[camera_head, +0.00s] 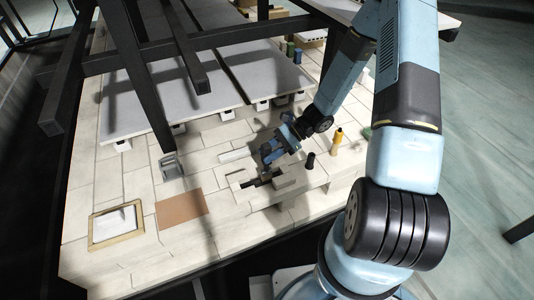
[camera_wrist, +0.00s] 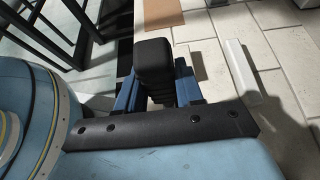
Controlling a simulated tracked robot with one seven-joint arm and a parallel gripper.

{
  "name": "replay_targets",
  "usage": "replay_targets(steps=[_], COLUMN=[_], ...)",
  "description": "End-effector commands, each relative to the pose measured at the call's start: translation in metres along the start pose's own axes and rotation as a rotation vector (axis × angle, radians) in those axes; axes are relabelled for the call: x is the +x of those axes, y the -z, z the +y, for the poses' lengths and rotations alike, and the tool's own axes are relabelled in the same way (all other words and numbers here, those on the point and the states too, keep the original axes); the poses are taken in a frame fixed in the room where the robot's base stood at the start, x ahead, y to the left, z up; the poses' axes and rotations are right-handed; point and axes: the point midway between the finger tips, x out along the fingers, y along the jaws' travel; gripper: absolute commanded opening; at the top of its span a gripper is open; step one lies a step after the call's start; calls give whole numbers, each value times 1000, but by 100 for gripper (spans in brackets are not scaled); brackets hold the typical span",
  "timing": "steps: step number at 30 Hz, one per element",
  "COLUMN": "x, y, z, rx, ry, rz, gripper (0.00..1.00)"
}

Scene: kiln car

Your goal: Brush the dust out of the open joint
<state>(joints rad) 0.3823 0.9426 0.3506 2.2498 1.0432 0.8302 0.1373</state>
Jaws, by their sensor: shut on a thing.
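My gripper (camera_head: 270,156) is low over the pale brick deck of the kiln car. In the wrist view my gripper (camera_wrist: 156,92) has its two blue fingers on either side of a black, blocky thing (camera_wrist: 154,60), which looks like the brush. In the head view a dark part of the brush (camera_head: 264,177) shows just below the fingers, close to the deck. A dark gap, likely the open joint (camera_head: 247,184), lies beside it among the bricks. I cannot tell whether the bristles touch it, and no dust can be made out.
A beige block (camera_head: 285,183) stands right of the gap. A white bar (camera_head: 235,155) lies behind; a brown sheet (camera_head: 181,208) and a framed tray (camera_head: 92,236) lie left. A black cylinder (camera_head: 310,160) and yellow bottle (camera_head: 336,138) stand right. Dark posts and beams (camera_head: 150,95) stand left.

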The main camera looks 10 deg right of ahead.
Motion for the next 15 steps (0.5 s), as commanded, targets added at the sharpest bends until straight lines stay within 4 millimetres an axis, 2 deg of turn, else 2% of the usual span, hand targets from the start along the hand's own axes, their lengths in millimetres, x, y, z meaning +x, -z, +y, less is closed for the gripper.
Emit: replay_targets(steps=[15], x=[-29], y=[15], z=[0], rx=[2], ry=[2], rz=[2], gripper=[0])
